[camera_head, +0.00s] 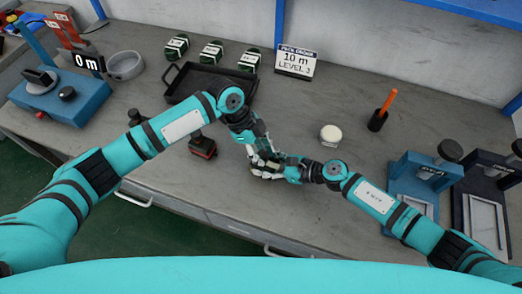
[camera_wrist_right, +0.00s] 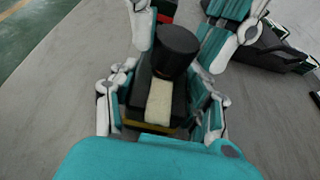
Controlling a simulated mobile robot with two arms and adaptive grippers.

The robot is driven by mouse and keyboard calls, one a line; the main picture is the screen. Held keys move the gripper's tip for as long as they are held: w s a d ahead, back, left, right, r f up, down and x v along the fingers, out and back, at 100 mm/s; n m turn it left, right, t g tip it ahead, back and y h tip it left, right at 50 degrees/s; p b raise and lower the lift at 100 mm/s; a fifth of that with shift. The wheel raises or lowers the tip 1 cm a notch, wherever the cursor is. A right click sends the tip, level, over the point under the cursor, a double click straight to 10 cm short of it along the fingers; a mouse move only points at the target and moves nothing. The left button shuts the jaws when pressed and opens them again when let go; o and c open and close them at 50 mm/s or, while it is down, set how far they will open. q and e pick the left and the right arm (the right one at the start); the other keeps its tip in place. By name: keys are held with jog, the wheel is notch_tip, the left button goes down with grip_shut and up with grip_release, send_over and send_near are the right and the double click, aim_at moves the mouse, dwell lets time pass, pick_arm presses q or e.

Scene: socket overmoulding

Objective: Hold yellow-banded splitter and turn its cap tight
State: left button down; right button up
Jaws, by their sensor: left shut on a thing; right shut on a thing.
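The yellow-banded splitter (camera_wrist_right: 159,101) has a dark body with a cream strip and a yellow band at its near end, in the right wrist view. Its black round cap (camera_wrist_right: 178,45) is at the far end. My right gripper (camera_wrist_right: 160,108) is shut on the body, with fingers on both sides. My left gripper (camera_head: 259,158) reaches in from the opposite side, its fingers flanking the cap; it is shut on the cap. In the head view my right gripper (camera_head: 279,172) meets the left one over the front table, and the hands mostly hide the splitter.
A red-marked dark block (camera_head: 203,147) stands just left of the hands. Behind are a black tray (camera_head: 182,97), several green-black units (camera_head: 212,52) and a sign (camera_head: 295,63). A white round piece (camera_head: 331,133) and orange-handled tool (camera_head: 386,101) are right.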

pick_arm(q)
jog(key=shift+w+d+r, duration=0.1)
jog(key=shift+d+r, duration=0.1)
jog(key=shift+r, duration=0.1)
jog(key=c, duration=1.3)
grip_release()
jog(key=o, duration=0.4)
jog(key=shift+a+f, duration=0.1)
jog(key=shift+f, duration=0.05)
jog(key=v, duration=1.2)
jog(key=shift+a, duration=0.1)
